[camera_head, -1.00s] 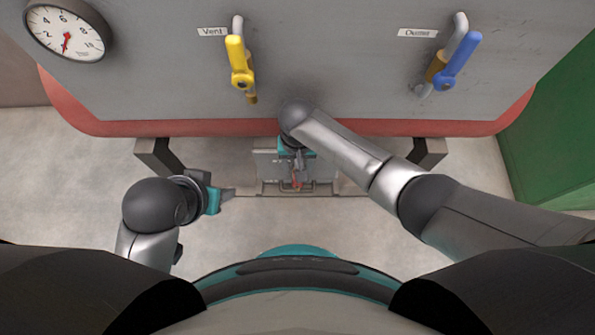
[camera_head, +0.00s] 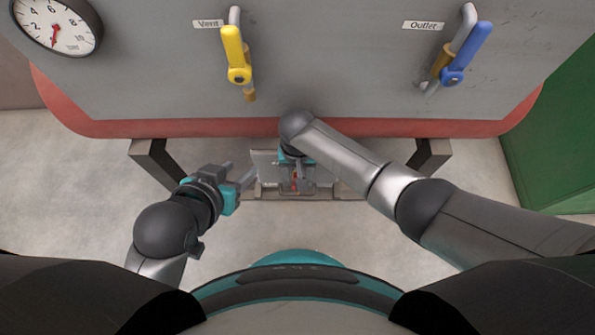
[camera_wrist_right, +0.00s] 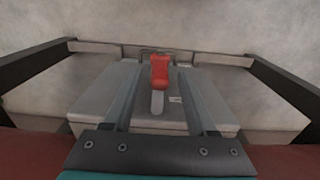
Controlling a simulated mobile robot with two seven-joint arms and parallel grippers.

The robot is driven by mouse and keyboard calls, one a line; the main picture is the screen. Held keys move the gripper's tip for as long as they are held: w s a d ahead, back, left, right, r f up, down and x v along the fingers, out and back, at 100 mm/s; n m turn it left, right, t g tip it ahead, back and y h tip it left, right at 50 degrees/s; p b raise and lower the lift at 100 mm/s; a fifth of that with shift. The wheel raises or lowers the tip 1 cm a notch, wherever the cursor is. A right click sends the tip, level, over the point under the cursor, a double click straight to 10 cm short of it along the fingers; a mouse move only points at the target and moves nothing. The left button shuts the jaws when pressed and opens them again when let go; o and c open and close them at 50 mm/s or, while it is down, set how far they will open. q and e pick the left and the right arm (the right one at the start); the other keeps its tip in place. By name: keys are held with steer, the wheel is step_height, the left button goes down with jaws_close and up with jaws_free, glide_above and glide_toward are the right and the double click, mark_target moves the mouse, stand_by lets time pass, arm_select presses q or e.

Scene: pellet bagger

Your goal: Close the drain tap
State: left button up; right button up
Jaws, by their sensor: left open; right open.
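The drain tap's red handle (camera_wrist_right: 159,72) shows in the right wrist view, with a pale metal end below it. It appears between the two fingers of my open right gripper (camera_wrist_right: 161,68); I cannot tell how far beyond the fingertips it is. In the head view the red handle (camera_head: 294,183) is small and partly hidden by my right gripper (camera_head: 297,174), below the grey vessel. My left gripper (camera_head: 236,172) is open and empty, left of the tap, its fingers pointing up and right.
The grey vessel (camera_head: 330,60) carries a yellow Vent handle (camera_head: 233,50), a blue Outlet handle (camera_head: 468,52) and a gauge (camera_head: 56,24). Dark legs (camera_head: 158,165) stand on both sides. A grey box (camera_wrist_right: 100,95) lies below the tap. A green cabinet (camera_head: 560,130) stands right.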

steer(key=shift+c, duration=0.2)
jaws_close()
